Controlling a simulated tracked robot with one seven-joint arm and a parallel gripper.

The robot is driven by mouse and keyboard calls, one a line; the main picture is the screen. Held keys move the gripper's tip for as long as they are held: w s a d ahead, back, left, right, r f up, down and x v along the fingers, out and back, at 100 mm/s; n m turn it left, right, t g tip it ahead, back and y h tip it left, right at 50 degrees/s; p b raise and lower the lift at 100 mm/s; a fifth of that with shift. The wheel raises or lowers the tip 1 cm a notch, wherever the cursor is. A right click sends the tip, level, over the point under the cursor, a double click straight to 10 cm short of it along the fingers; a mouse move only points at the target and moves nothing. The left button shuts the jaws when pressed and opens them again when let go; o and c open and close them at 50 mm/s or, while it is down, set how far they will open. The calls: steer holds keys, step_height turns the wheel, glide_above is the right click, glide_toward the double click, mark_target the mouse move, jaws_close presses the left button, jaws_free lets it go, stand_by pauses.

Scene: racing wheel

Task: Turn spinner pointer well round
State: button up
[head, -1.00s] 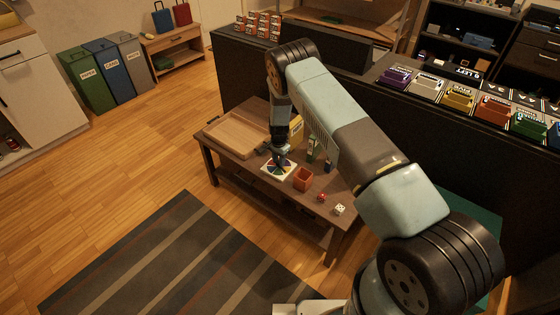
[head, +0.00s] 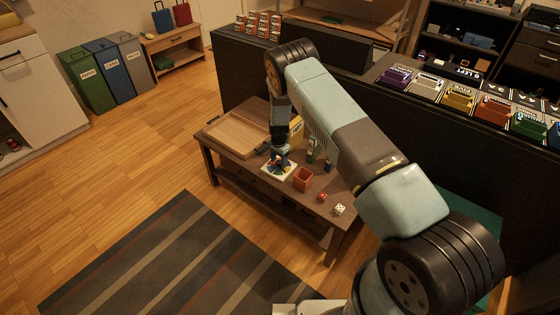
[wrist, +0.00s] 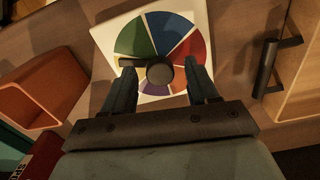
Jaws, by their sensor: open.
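The spinner is a square white board (wrist: 103,37) with a wheel of green, blue, red, purple and other coloured sectors (wrist: 180,28). It lies on the low wooden table, and also shows in the head view (head: 268,172). A dark round hub (wrist: 159,74) sits at its middle, with a short dark pointer (wrist: 132,62) reaching left from it. My gripper (wrist: 162,82) is open over the spinner, with one finger on each side of the hub. The left finger is near the pointer's tip; I cannot tell whether they touch. The near part of the wheel is partly hidden by my gripper.
A wooden tray (head: 236,137) with a dark handle (wrist: 266,68) is on the other side. A red die (head: 322,197) and a white die (head: 340,210) lie near the table's end.

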mark_target(279, 162)
step_height(279, 162, up, 14)
steer(key=shift+f, duration=0.15)
stand_by(0.6)
stand_by(0.4)
